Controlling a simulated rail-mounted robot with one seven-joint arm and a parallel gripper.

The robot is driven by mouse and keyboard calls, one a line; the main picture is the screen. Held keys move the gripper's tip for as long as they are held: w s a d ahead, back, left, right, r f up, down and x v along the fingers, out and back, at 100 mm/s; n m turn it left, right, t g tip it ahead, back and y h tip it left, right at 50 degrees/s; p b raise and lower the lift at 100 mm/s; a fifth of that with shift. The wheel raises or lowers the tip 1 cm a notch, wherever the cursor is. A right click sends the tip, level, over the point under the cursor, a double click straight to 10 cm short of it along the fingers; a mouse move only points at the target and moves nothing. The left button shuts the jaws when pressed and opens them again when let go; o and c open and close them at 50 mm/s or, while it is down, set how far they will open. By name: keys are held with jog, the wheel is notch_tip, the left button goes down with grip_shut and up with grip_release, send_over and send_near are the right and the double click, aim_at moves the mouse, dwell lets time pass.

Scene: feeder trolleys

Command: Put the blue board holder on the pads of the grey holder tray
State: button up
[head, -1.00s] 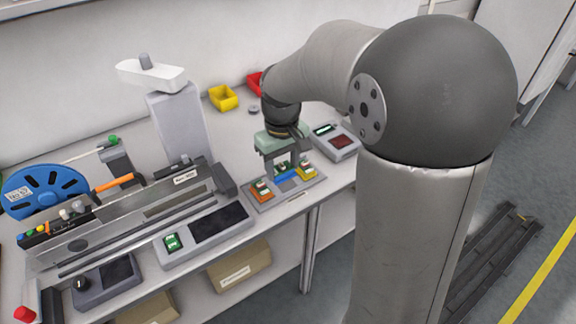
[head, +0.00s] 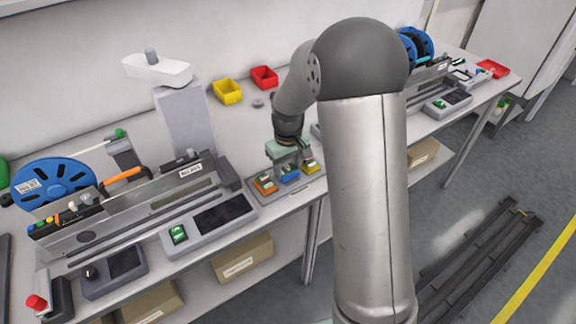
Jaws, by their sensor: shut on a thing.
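The blue board holder (head: 290,173) shows in the head view at the middle of the grey holder tray (head: 288,190). It lies between an orange holder (head: 265,184) and a yellow holder (head: 310,166). My gripper (head: 288,164) points down from above and is shut on the blue holder. The fingers and the gripper body hide part of the holder's rear. The holder looks level and low over the tray's middle place. The pads under it are hidden, and I cannot tell whether it touches them.
A feeder machine with a blue reel (head: 52,184) stands left of the tray. Yellow (head: 228,91) and red (head: 264,77) bins stand behind. My arm hides the table right of the tray. A second reel station (head: 440,80) stands farther right.

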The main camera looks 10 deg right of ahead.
jog(key=shift+f, duration=0.2)
jog(key=o, duration=1.1)
jog(key=shift+r, duration=0.15)
notch_tip(320, 180, up, 12)
jog(key=s+m, duration=0.1)
jog(key=s, duration=0.8)
jog(key=s+f+m, duration=0.1)
jog(key=s, duration=0.7)
jog(key=s+a+f+m, duration=0.1)
jog(key=s, duration=0.8)
jog(key=shift+s+f+m+b, duration=0.15)
jog(key=shift+s+m+b, duration=0.15)
